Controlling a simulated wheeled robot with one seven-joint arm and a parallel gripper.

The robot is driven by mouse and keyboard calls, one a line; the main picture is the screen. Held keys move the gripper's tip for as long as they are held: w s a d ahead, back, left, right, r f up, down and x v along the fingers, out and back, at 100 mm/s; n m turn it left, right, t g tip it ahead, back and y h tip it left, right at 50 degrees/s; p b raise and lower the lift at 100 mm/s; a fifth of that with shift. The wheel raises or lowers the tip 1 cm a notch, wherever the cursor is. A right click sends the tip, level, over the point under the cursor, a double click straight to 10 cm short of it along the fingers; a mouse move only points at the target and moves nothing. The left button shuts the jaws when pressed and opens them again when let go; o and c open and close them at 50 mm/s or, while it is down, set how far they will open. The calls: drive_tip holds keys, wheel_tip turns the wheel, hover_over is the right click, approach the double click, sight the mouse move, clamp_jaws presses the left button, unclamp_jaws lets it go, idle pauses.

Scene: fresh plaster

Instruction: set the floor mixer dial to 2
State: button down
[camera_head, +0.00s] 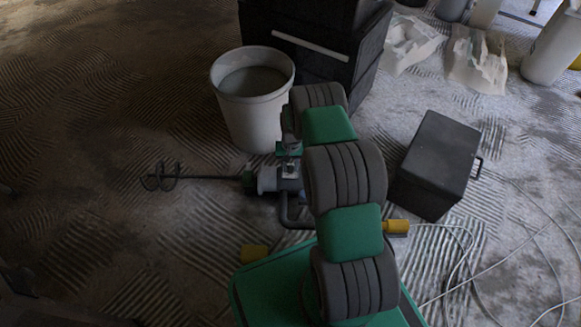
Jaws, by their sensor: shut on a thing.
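The floor mixer (268,180) lies on its side on the floor in the head view, left of my arm. It has a grey and green body, a dark curved handle, and a long shaft ending in a spiral paddle (161,177) that points left. My gripper (290,171) reaches down onto the top of the mixer body and is shut on a small part there, where the dial is. The dial's face and number marks are too small and too covered to read.
A pale bucket (258,118) with grey contents stands just behind the mixer. Dark stacked cases (320,45) stand behind it. A black box (437,160) is right of my arm. White cables (470,268) trail at the right. The ridged floor at left is clear.

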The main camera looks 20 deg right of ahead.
sight(291, 167)
drive_tip(key=shift+n+b, duration=0.35)
drive_tip(key=shift+n, duration=1.85)
drive_tip(key=c, duration=1.1)
unclamp_jaws()
drive_tip(key=shift+c, duration=0.2)
wheel_tip(291, 167, up, 8)
drive_tip(key=p, duration=0.3)
drive_tip(key=shift+d+f, duration=0.1)
